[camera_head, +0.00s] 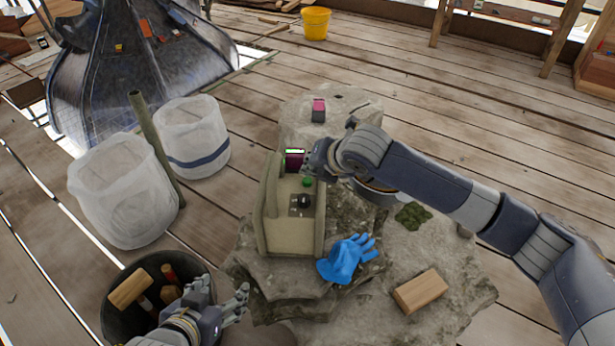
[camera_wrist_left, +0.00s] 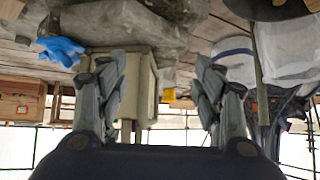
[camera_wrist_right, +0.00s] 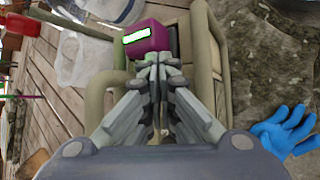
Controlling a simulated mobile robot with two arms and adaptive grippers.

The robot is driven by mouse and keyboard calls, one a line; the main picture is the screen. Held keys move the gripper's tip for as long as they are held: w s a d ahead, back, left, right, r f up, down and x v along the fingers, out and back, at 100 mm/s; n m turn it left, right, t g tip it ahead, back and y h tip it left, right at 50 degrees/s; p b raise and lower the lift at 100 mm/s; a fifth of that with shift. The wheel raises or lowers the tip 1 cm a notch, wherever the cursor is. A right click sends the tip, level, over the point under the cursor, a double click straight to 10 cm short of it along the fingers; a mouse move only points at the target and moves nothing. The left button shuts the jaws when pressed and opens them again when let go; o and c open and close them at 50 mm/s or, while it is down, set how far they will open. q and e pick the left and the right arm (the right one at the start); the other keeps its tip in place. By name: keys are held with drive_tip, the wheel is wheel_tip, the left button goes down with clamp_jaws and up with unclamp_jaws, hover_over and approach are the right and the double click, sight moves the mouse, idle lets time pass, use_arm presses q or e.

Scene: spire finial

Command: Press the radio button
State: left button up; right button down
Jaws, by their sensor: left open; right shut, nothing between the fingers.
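A small magenta box with a lit green display, apparently the radio (camera_head: 293,160), is at the far end of a beige open holder (camera_head: 291,236) on the stone. It also shows in the right wrist view (camera_wrist_right: 150,42). My right gripper (camera_head: 308,168) is shut and empty, its fingertips (camera_wrist_right: 158,62) right by the radio's lower edge. I cannot tell whether they touch, and no button is clear. A green round piece (camera_head: 307,182) and a black piece (camera_head: 304,201) sit in the holder. My left gripper (camera_head: 228,296) is open and empty, low at the left near the bucket.
A blue glove (camera_head: 346,259) and a wooden block (camera_head: 420,292) lie on the stone (camera_head: 452,262). A pink-and-black item (camera_head: 319,110) lies behind. A dark bucket of tools (camera_head: 120,318) and white bins (camera_head: 125,205) stand left. Planks at the back right are mostly clear.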

sight(311, 179)
drive_tip(key=shift+r+p, duration=0.45)
drive_tip(key=shift+p, duration=0.1)
use_arm(q)
drive_tip(key=s+a+f+g+y+p, duration=0.1)
drive_tip(key=s+a+f+g+p, duration=0.2)
drive_tip(key=s+g, duration=0.55)
use_arm(e)
wheel_tip(311, 179, up, 2)
drive_tip(key=shift+r, duration=0.1)
drive_tip(key=shift+r+p, duration=0.65)
drive_tip(key=shift+p, duration=0.2)
drive_tip(key=shift+r+p, duration=0.2)
drive_tip(key=shift+p, duration=0.15)
use_arm(q)
wheel_tip(311, 179, down, 8)
drive_tip(key=t, duration=0.2)
drive_tip(key=shift+s, duration=0.45)
drive_tip(key=shift+s, duration=0.1)
